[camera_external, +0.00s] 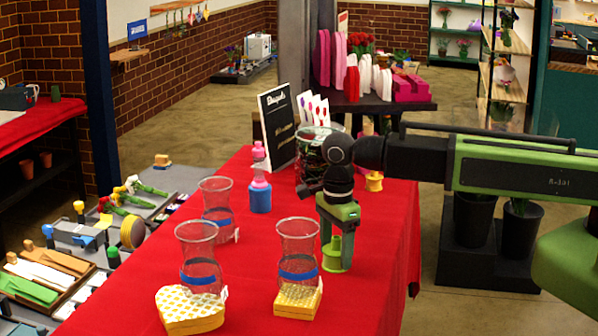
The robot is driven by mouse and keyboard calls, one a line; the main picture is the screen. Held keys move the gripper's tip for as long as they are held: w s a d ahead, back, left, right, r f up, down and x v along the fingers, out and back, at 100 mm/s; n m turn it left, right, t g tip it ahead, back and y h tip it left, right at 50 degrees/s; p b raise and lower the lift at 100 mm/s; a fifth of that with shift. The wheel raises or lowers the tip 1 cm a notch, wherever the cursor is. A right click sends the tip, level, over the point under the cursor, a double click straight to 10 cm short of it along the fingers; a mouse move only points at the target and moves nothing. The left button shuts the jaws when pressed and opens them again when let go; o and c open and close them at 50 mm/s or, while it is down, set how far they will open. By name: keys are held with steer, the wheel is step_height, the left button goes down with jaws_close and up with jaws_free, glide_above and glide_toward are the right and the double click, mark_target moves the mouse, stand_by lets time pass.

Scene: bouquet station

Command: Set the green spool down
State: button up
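The green spool (336,258) is upright at the right part of the red-covered table, just right of a glass vase with a blue band. Its lower flange is at or very near the tablecloth; I cannot tell whether it touches. My gripper (338,228) points straight down, with its green fingers around the upper part of the spool. It appears shut on the spool, and the fingers hide part of it. A stack of spools (260,190), blue at the bottom with pink and purple above, stands farther back. A yellow spool (374,181) is near the back right edge.
Glass vases stand close by: one (297,245) on a yellow box (298,300), one (200,250) on a heart-shaped box (190,311), one (216,205) behind. A black sign (279,125) stands at the back. The red cloth (362,300) is bare at front right.

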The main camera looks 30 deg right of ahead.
mark_target(337, 238)
steer(key=shift+o, duration=1.1)
steer(key=shift+r, duration=0.1)
step_height(337, 238, up, 12)
steer(key=p, duration=1.2)
steer(key=shift+r, duration=0.2)
steer(key=shift+f, duration=0.15)
